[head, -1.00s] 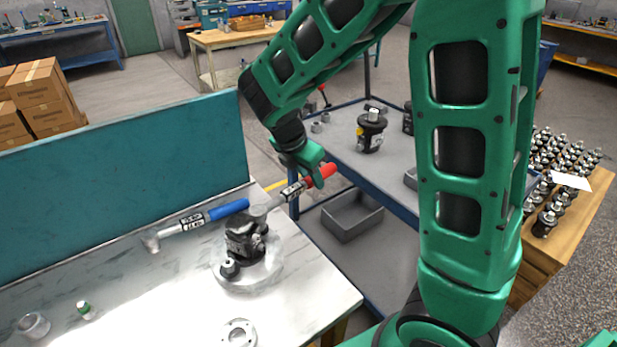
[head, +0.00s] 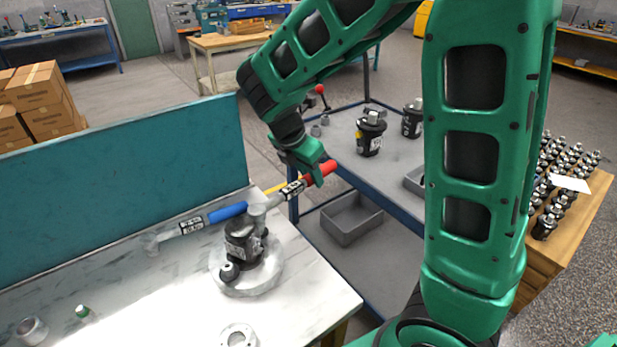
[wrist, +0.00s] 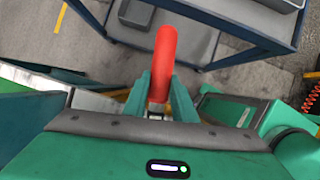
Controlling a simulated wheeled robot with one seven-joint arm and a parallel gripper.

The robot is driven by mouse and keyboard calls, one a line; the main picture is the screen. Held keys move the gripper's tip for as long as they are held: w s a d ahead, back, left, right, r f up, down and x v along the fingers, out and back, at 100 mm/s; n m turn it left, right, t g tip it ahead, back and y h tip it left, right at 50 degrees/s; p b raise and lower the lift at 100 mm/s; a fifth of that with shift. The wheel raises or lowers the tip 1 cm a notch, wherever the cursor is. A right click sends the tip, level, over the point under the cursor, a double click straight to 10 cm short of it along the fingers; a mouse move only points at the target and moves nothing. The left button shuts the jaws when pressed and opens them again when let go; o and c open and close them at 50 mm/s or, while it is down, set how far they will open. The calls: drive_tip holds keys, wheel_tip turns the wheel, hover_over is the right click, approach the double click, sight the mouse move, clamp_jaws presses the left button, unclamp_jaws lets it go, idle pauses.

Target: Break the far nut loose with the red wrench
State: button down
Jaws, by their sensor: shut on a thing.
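My gripper (head: 312,172) is shut on the red wrench (head: 329,168) near its red handle. The red handle (wrist: 165,60) also shows between the fingers in the wrist view. The wrench's grey head reaches left to the top of the black hydraulic motor (head: 243,238), at its far side. The far nut is hidden under the wrench head, and I cannot tell how well the head seats on it. The motor stands upright on a round pale base (head: 262,279) on the marble-topped bench. A small dark fitting (head: 229,271) is at its near side.
A flanged ring (head: 238,336) lies at the bench's front. A blue cart (head: 392,190) with more motors stands behind the bench, with a grey bin (head: 351,219) on its lower shelf.

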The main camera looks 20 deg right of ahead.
drive_tip(key=shift+r, duration=1.85)
drive_tip(key=shift+d, duration=0.15)
